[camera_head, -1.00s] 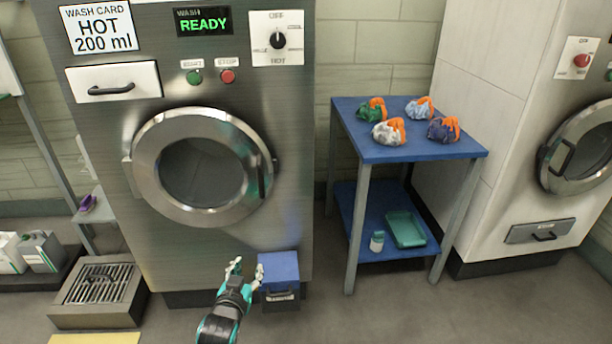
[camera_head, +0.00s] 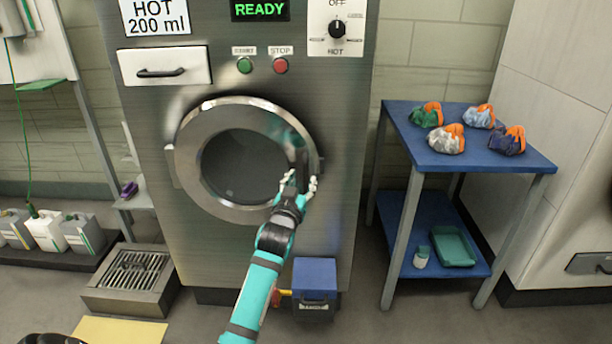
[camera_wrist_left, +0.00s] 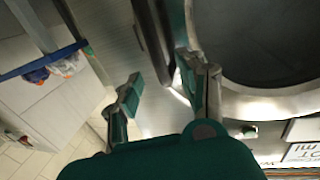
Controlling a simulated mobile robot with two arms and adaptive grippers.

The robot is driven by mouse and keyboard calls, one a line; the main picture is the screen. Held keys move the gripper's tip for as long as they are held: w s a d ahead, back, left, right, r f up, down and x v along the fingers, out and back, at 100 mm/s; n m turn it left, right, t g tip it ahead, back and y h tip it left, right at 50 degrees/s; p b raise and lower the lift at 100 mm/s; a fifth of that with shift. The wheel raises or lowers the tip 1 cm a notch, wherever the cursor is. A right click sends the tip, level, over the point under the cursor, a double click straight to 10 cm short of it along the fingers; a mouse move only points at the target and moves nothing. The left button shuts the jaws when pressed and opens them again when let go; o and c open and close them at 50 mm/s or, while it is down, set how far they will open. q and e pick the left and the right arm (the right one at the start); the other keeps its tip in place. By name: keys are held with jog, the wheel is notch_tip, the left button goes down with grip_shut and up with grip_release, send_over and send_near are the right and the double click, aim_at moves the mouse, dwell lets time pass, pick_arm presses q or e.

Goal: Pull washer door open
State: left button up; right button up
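The washer door (camera_head: 215,207) is a round steel ring with dark glass on the steel washer front, and it looks closed. Its dark handle (camera_head: 303,160) is on the right side of the ring. My left gripper (camera_head: 300,186) is open, just below the handle in the head view and partly covering that side of the door. In the left wrist view the gripper (camera_wrist_left: 165,92) has its two fingers spread, with the dark handle bar (camera_wrist_left: 148,35) beyond and between them. I cannot tell whether a finger touches it.
A blue table (camera_head: 395,115) with several small bags stands right of the washer. A blue box (camera_head: 315,268) sits at the washer's foot. A floor drain box (camera_head: 130,280) and several jugs (camera_head: 47,230) are at left. The washer display reads READY.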

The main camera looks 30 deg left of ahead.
aim_at(305, 175)
pick_arm(q)
jog(key=x, duration=0.5)
jog(key=shift+w, duration=0.1)
pick_arm(e)
jog(key=shift+w+r, duration=0.2)
jog(key=shift+r, duration=0.45)
jog(key=shift+w+r, duration=0.2)
jog(key=shift+r, duration=0.4)
pick_arm(q)
grip_shut()
pick_arm(e)
jog(key=shift+a, duration=0.1)
pick_arm(q)
jog(key=shift+f, duration=0.1)
